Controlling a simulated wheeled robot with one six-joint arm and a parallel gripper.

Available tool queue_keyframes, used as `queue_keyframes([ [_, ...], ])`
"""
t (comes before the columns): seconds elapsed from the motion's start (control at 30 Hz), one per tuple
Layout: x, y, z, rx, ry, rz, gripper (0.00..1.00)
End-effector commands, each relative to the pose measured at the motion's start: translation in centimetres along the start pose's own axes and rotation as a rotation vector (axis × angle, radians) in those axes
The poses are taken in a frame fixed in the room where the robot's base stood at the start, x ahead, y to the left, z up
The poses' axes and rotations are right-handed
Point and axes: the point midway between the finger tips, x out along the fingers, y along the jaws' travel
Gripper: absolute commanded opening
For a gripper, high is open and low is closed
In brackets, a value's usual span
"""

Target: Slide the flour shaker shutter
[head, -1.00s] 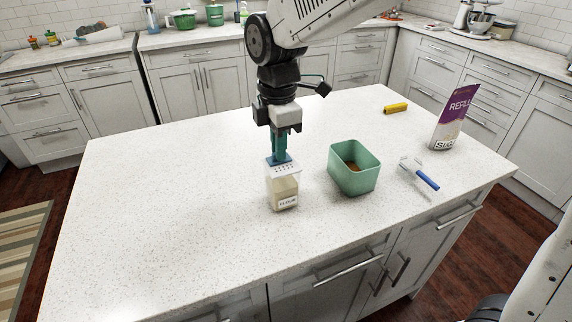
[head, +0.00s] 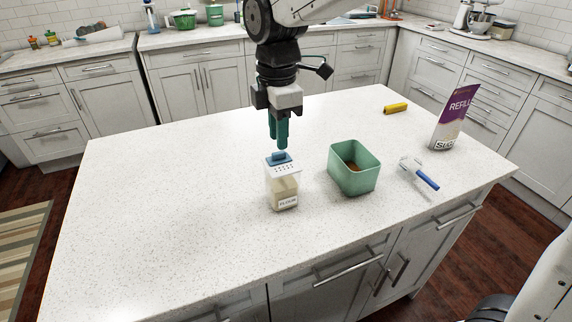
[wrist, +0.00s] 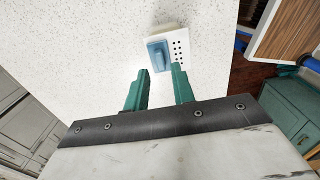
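The flour shaker (head: 284,189) stands upright on the white counter, a clear jar of pale flour with a "FLOUR" label and a white lid. A blue shutter with a raised grip (head: 279,158) sits on the far part of the lid. Rows of holes show uncovered on the lid's near part. In the wrist view the blue shutter (wrist: 157,53) lies beside the open holes (wrist: 180,48). My gripper (head: 279,146), with green fingers, is above the shutter, apart from it. In the wrist view my gripper (wrist: 160,80) has its fingers apart with nothing between them.
A green bin (head: 352,175) with brown contents stands right of the shaker. A blue-handled tool (head: 424,178), a purple and white refill bag (head: 452,120) and a yellow object (head: 396,108) lie or stand farther right. The counter's left side is clear.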

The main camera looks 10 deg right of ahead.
Motion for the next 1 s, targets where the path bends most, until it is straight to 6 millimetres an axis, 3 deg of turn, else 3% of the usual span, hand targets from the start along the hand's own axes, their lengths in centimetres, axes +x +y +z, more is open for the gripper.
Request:
queue_keyframes([
  [0.5, -3.5, 0.0, 0.0, 0.0, 0.0, 0.001, 0.25],
  [1.0, -3.7, 0.0, 0.0, 0.002, 0.0, -0.001, 0.25],
])
